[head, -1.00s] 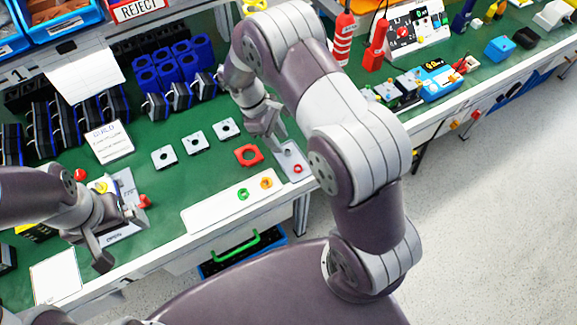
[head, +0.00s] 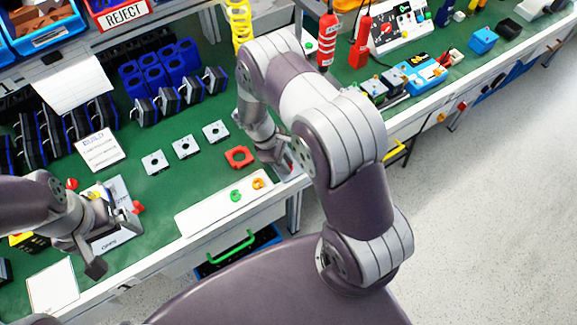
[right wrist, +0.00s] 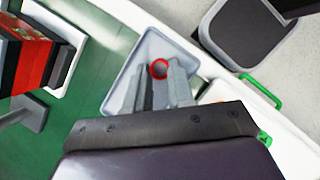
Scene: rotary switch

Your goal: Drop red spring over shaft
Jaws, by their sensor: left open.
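The red spring (right wrist: 159,69) shows as a small ring in the grey tray (right wrist: 118,97) in the right wrist view. My right gripper (right wrist: 162,80) reaches down into the tray. Its two fingers have a gap between them, and the ring shows at their tips. I cannot tell whether they touch it. In the head view my right arm hides most of the tray. My left gripper (head: 112,243) is open and empty by the fixture plate (head: 122,225) at the left, partly covering it. I cannot make out a shaft there.
A white strip (head: 205,217) with a green part (head: 236,196) and an orange part (head: 258,183) lies along the front edge. A build card (head: 101,150) lies left of these.

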